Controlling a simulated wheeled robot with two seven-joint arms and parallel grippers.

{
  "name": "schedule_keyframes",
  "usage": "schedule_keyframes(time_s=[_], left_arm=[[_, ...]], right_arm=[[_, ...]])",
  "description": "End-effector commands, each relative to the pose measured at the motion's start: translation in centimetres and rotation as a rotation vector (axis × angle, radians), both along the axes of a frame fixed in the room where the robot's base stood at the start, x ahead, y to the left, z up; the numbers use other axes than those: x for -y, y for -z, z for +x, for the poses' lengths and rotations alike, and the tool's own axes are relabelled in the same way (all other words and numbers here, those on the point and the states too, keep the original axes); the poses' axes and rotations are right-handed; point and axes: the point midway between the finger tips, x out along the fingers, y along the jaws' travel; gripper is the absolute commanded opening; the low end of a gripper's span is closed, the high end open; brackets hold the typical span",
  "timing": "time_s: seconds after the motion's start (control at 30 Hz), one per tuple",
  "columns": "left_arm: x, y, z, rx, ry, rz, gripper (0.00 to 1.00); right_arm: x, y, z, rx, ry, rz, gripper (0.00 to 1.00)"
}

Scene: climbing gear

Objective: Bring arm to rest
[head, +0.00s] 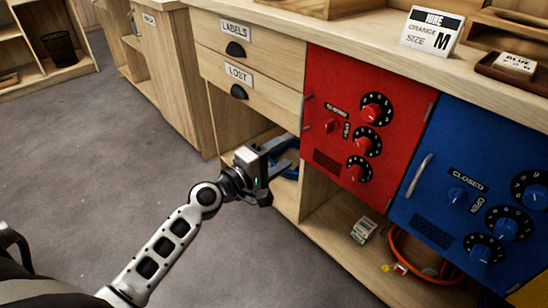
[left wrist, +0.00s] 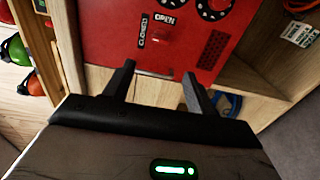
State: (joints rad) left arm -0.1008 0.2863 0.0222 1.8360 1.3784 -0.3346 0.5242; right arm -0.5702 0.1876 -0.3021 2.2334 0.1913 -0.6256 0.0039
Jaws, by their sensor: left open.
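My left gripper (head: 282,155) reaches in from the left, in front of the counter's lower opening, left of the red door's lower part. Whether the fingers touch the wood cannot be told. My right gripper is not in view.
A blue door (head: 440,165) is right of the red one. Below, an orange coil (head: 398,245) and small labelled box (head: 363,230) lie on the shelf. A blue coil (head: 290,170) is partly hidden behind my gripper. Drawers (head: 245,80) are above; grey floor (head: 80,150) is clear leftward.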

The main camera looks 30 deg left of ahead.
Motion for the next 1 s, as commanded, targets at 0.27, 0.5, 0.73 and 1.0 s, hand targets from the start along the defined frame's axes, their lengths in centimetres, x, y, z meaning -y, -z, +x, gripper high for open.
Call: schedule_keyframes(time_s=[0.27, 0.5, 0.73, 1.0], left_arm=[[-0.8, 0.0, -2.0, 0.0, -0.001, 0.0, 0.56], [-0.8, 0.0, -2.0, 0.001, -0.001, 0.0, 0.56], [-0.7, 0.0, -2.0, 0.0, -0.001, 0.001, 0.56], [3.4, -1.4, -6.7, -0.04, 0.073, 0.399, 0.56]], right_arm=[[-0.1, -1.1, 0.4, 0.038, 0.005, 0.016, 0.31], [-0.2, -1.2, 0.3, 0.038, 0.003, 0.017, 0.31], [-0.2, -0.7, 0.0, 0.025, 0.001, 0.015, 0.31], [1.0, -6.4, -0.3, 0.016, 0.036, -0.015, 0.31]])
